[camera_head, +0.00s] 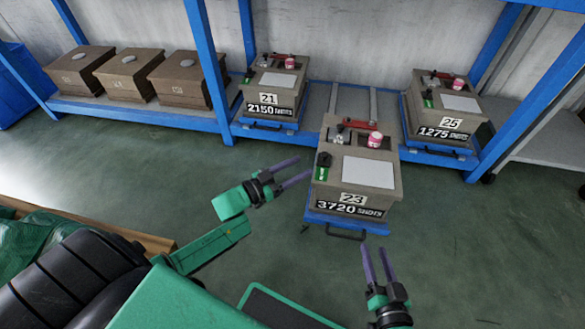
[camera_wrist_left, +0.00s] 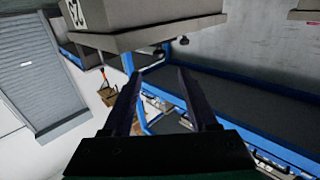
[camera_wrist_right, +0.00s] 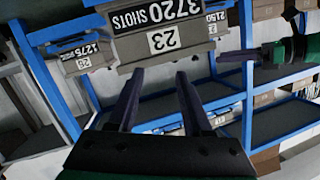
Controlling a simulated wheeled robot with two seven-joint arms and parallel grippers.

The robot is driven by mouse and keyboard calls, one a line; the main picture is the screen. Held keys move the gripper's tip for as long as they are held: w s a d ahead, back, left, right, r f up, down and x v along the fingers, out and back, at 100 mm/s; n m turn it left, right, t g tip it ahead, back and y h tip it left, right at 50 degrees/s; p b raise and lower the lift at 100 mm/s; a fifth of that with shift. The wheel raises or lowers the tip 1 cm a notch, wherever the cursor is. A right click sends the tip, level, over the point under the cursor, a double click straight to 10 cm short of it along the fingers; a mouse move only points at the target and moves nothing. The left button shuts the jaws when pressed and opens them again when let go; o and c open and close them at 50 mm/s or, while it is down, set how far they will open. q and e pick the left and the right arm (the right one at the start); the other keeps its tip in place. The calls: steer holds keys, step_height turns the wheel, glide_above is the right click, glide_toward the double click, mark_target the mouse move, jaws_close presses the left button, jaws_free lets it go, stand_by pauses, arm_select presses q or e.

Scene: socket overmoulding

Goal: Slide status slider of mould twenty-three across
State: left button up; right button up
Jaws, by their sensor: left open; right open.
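Mould twenty-three (camera_head: 353,197) is a brown box on a blue pull-out tray (camera_head: 345,224), drawn forward from the rack, with plates "23" and "3720 SHOTS". Its status slider (camera_head: 323,166) is on the top's left edge: a black knob at the far end with a green strip showing nearer me. My left gripper (camera_head: 306,166) is open and empty, its fingertips just left of the slider in the head view; contact cannot be told. My right gripper (camera_head: 375,249) is open and empty, low in front of the mould's right side. The right wrist view shows the mould's front plate (camera_wrist_right: 165,40) inverted.
Several plain boxes (camera_head: 124,74) sit on the left shelf. A red clamp and a pink jar (camera_head: 375,140) are on mould twenty-three's top. The floor in front is clear.

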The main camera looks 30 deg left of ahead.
arm_select(q)
steer(key=shift+s+a, duration=0.35)
steer(key=shift+s, duration=0.3)
arm_select(e)
steer(key=s+f+g, duration=0.1)
steer(key=s+f, duration=0.3)
steer(key=shift+f+g, duration=0.2)
steer(key=shift+g, duration=0.1)
steer(key=shift+s+a, duration=0.1)
